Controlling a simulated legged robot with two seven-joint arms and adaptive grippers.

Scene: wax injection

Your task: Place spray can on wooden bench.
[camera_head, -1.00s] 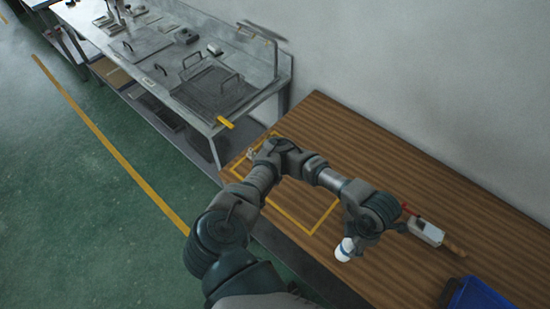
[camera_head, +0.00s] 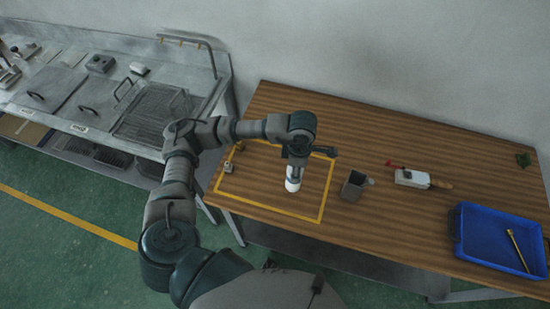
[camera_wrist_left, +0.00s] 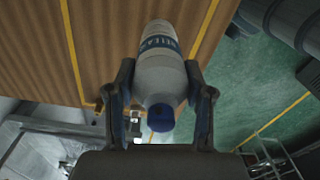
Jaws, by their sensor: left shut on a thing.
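The spray can (camera_head: 293,180) is white and hangs upright below my left gripper (camera_head: 296,162) in the head view. My right gripper is not in view.
A small dark open container (camera_head: 353,186) stands just right of the yellow outline. A metal workstation (camera_head: 75,105) stands left of the bench.

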